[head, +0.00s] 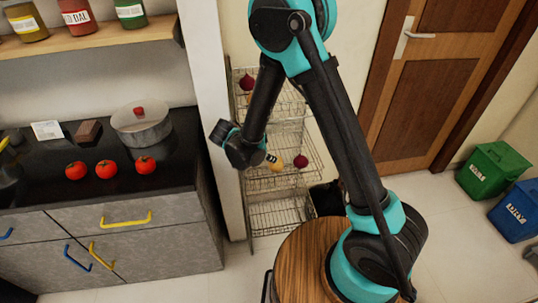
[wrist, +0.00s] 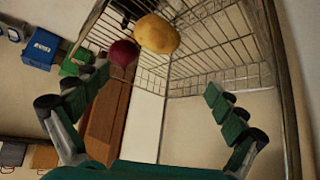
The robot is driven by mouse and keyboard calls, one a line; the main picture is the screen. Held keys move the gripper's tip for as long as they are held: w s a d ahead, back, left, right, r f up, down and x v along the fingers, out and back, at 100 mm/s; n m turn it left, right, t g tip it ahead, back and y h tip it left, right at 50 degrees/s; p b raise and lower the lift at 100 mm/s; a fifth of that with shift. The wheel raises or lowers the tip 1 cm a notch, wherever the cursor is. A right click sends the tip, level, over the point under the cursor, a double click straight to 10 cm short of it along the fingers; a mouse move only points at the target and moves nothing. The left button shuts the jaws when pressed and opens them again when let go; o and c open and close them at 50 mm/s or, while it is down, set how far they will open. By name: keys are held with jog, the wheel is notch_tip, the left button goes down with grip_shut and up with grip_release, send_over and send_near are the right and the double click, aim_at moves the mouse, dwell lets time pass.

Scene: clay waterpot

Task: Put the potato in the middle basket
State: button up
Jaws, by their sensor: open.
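The wire rack (head: 278,215) has three baskets stacked one above another, partly behind my arm. The yellow-brown potato (head: 272,162) shows at the level of the middle basket (head: 316,172), just left of a dark red onion. In the wrist view the potato (wrist: 157,34) lies against the wire mesh beside the onion (wrist: 123,53), beyond my fingertips. My gripper (wrist: 156,86) is open, its fingers wide apart with nothing between them. In the head view my gripper (head: 246,152) is at the rack's left side, close to the potato; its fingers are hard to make out.
Another red onion (head: 246,82) is in the top basket; the bottom basket (head: 280,214) looks empty. A white wall edge (head: 212,100) stands left of the rack. The black counter (head: 60,190) holds tomatoes and a pot (head: 142,128). Green (head: 493,168) and blue bins stand far right.

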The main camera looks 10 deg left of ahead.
jog(key=v, duration=0.5)
jog(key=shift+s, duration=0.15)
dwell(0.3)
